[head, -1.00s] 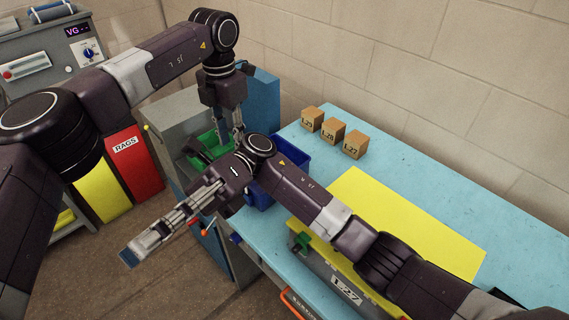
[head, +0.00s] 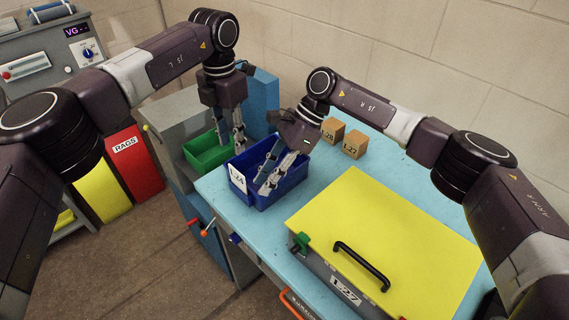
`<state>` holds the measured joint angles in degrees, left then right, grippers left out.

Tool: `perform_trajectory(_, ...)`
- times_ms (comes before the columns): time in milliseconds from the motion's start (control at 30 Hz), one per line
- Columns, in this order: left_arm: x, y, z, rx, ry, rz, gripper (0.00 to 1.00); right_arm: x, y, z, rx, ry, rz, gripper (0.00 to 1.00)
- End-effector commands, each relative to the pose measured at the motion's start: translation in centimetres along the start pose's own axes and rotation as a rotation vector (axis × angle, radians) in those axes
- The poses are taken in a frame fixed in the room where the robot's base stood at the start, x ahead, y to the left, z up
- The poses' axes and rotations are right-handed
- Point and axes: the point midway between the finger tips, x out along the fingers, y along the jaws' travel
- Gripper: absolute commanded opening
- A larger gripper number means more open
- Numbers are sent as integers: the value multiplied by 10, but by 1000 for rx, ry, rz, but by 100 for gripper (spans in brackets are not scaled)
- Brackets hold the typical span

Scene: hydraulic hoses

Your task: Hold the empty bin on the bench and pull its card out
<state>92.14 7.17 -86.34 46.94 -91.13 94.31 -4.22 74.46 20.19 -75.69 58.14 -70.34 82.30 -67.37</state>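A blue bin (head: 294,183) stands on the light-blue bench (head: 222,205) at its left end. A white card (head: 237,178) marked like "L24" is on its front-left face. The part of the bin's inside that shows is empty. My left gripper (head: 231,146) points down at the bin's far left edge, its fingers apart; I cannot tell whether the bin's wall is between them. My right gripper (head: 265,184) reaches down over the bin from the right, with its fingertips inside the outline of the bin, behind the card. Its fingers look apart and hold nothing visible.
Small cardboard boxes (head: 355,145) stand at the back of the bench. A yellow-lidded case (head: 400,235) with a black handle fills the bench's front right. Bare bench lies between.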

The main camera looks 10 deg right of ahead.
Motion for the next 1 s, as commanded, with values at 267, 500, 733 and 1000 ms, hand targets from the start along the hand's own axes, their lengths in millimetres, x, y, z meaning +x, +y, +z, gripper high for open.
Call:
perform_trajectory(267, 0, 0, 0, 0, 0, 0, 29, -66, -50, -104, -116, 316, -156, 22)
perform_trajectory(500, 0, 0, 0, 0, 0, 0, 29, -42, -62, -87, -336, 538, -64, 22)
perform_trajectory(733, 0, 0, 0, 0, 0, 0, 29, -26, -64, -70, -443, 643, -2, 22)
perform_trajectory(1000, 0, 0, 0, 0, 0, 0, 29, -3, -67, -83, -454, 657, 10, 22)
